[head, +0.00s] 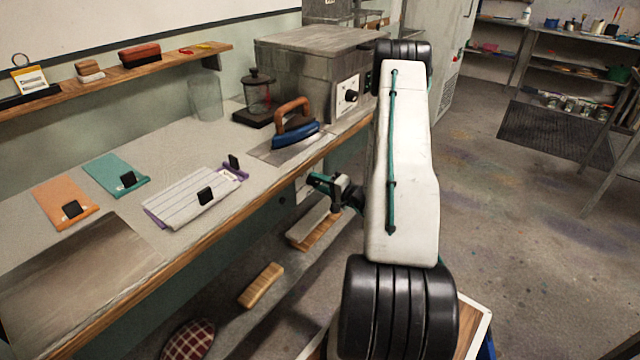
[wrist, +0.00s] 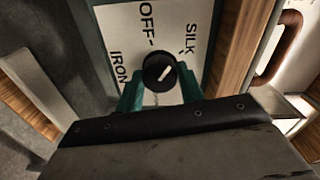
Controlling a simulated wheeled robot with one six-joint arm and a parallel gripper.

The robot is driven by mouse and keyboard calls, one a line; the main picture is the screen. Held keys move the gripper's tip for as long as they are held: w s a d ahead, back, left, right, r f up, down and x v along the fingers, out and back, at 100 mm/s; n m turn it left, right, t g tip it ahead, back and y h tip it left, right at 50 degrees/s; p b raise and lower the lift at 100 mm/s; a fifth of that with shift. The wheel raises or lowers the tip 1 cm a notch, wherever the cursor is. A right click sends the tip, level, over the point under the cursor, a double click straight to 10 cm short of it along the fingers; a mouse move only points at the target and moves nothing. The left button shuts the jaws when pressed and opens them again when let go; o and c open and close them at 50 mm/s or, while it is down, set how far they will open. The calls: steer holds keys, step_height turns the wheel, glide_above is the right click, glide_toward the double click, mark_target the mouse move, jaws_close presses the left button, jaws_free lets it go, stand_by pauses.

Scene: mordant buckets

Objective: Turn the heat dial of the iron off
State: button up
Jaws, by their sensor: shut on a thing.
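The heat dial (wrist: 158,68) is a round black knob with a white pointer mark, on a white plate (wrist: 112,25) lettered OFF, SILK and IRON. In the wrist view its mark slants up and to the right, roughly toward the SILK side and off the OFF word. My gripper (wrist: 159,88) has a teal finger on each side of the dial and is shut on it. In the head view my gripper (head: 320,181) is at the bench front, below the iron; the dial is hidden there. The iron (head: 296,132), blue with a wooden handle, stands on the bench.
The bench's wooden front edge (head: 222,225) runs close by my gripper. Folded cloths (head: 185,200) with black clips lie on the bench. A grey box with a knob (head: 315,65) stands behind the iron. Wooden brushes (head: 262,284) lie below.

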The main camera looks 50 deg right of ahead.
steer(key=n, duration=0.5)
steer(key=shift+a+f, duration=0.1)
steer(key=shift+n, duration=2.4)
steer(key=o, duration=1)
steer(key=s, duration=0.7)
steer(key=shift+s+d, duration=0.2)
steer(key=shift+s, duration=0.2)
